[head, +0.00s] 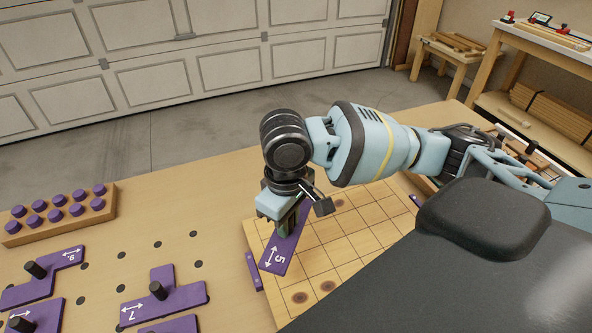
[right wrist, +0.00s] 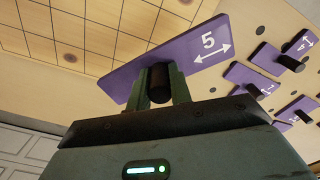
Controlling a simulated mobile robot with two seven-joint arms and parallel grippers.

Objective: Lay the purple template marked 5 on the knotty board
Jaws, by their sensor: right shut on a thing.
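The purple template marked 5 (head: 277,257) is in my right gripper (head: 287,222), over the left part of the knotty board (head: 352,253). The board is light wood with a square grid and dark knots. In the right wrist view the template (right wrist: 205,48) shows its 5 and a double arrow, and my right gripper (right wrist: 160,85) is shut on its black knob (right wrist: 160,90). The board (right wrist: 90,30) lies behind it there. Whether the template touches the board, I cannot tell. My left gripper is not in view.
More purple templates with black knobs, marked 9 (head: 45,278) and 7 (head: 165,295), lie at the left of the bench. A wooden block with purple pegs (head: 58,214) stands behind them. A purple strip (head: 253,271) sits at the board's left edge. My arm covers the board's far right.

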